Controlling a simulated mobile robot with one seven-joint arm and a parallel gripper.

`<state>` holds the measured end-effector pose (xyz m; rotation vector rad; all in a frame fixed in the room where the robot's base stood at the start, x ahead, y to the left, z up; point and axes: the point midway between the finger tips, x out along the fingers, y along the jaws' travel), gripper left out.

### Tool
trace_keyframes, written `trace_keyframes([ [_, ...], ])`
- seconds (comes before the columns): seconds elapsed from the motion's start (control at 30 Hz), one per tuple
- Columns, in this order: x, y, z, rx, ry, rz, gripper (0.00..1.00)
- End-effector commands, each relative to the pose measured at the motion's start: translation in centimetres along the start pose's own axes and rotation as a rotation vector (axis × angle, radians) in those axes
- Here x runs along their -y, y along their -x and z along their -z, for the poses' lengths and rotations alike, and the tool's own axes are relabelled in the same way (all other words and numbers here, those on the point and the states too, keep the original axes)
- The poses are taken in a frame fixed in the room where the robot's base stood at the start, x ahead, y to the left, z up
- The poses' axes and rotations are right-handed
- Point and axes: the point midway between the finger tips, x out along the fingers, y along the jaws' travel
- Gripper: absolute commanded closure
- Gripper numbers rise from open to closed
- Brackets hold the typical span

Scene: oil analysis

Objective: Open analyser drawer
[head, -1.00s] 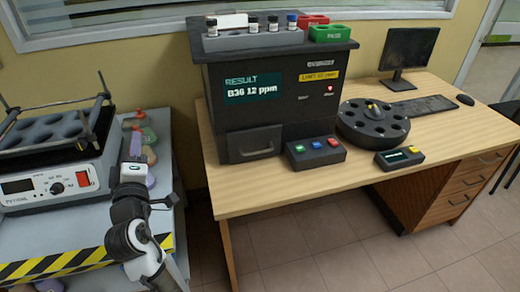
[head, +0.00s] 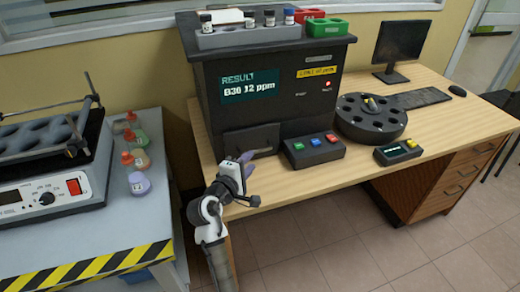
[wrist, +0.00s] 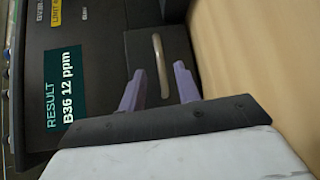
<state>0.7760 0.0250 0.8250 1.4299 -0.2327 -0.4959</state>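The analyser (head: 290,90) is a dark box on the desk, with a screen reading RESULT B36 12 ppm. Its drawer (head: 250,138) is low on the front at left and looks closed. In the wrist view the drawer front (wrist: 183,48) carries a pale bar handle (wrist: 161,65). My gripper (head: 247,157) is in front of the drawer and partly hides its lower edge. In the wrist view my gripper (wrist: 159,72) has its purple fingers apart, one on each side of the handle's line. I cannot tell whether they touch it.
A button box (head: 313,150) stands just right of the drawer, with a round black carousel (head: 371,130) beyond it. Vials in a rack (head: 245,38) and red and green trays sit on top of the analyser. A side table (head: 120,215) with bottles and a shaker stands left.

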Motion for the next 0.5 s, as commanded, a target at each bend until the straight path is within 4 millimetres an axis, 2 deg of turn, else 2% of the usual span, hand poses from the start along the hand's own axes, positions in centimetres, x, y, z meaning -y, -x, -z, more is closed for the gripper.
trace_keyframes([
  [0.03,-0.2,-1.3,-0.1,0.003,0.0,0.0,0.68],
  [0.2,-0.2,-4.5,-0.1,0.001,-0.002,0.0,0.68],
  [0.33,-0.1,-6.2,0.0,0.0,-0.002,-0.001,0.68],
  [0.5,-0.1,-7.3,0.0,-0.001,-0.002,-0.001,0.68],
])
